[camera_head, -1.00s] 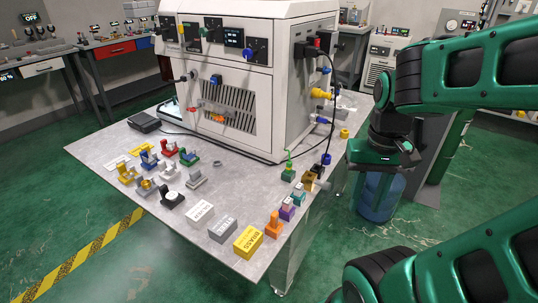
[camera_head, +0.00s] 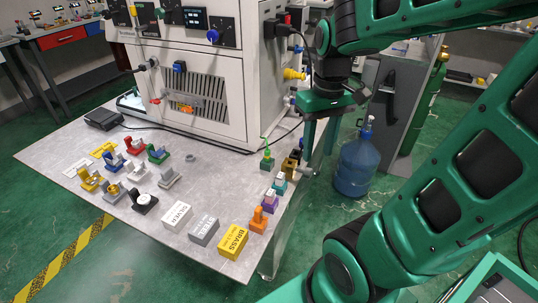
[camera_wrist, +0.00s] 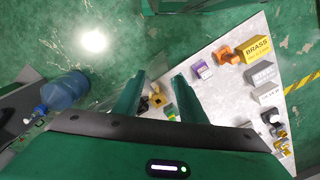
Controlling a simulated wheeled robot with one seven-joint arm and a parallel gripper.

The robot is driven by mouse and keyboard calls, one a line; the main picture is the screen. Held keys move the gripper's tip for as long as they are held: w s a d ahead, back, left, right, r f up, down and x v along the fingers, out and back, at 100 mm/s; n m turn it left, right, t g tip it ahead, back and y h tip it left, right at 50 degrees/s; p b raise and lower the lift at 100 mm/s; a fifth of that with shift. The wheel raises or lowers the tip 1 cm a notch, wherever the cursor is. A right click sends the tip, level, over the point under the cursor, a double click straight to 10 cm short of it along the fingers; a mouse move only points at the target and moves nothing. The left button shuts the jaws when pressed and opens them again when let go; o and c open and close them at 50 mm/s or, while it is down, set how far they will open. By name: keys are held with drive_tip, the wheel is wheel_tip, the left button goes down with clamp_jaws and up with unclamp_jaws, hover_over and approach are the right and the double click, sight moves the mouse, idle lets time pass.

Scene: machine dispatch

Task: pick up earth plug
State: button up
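A small green plug (camera_head: 267,160) with a thin upright green stem stands near the table's right edge in the head view; it looks like the earth plug, though no label can be read. A green and yellow piece (camera_wrist: 172,113) shows between my fingers in the wrist view, partly hidden by my gripper's body; it may be the same plug. My gripper (camera_wrist: 160,77) is open and empty, with its two green fingers apart. In the head view, my gripper (camera_head: 319,148) points down beyond the table's right edge, to the right of the green plug and apart from it.
Along the right edge stand a brown-gold piece (camera_head: 290,165), a purple piece (camera_head: 269,199) and an orange piece (camera_head: 259,220). A BRASS block (camera_head: 236,240) is at the front corner. The white machine (camera_head: 205,90) rises behind. A blue water bottle (camera_head: 356,165) stands on the floor.

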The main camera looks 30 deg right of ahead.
drive_tip(key=w+a+f+n, duration=0.15)
drive_tip(key=w+n, duration=0.25)
drive_tip(key=w, duration=0.5)
drive_tip(key=w+a+n, duration=0.3)
drive_tip(key=w+n, duration=0.1)
drive_tip(key=w, duration=0.5)
hover_over(267, 149)
drive_tip(key=shift+n, duration=0.4)
drive_tip(key=f, duration=0.5)
drive_tip(key=shift+w+a+f, duration=0.15)
drive_tip(key=shift+a, duration=0.25)
drive_tip(key=shift+s+d+f, duration=0.1)
drive_tip(key=shift+d+f, duration=0.1)
drive_tip(key=shift+f, duration=1.2)
drive_tip(key=shift+s+d+f, duration=0.1)
drive_tip(key=shift+d+f, duration=0.05)
drive_tip(key=shift+f, duration=1.2)
drive_tip(key=shift+c, duration=0.7)
clamp_jaws()
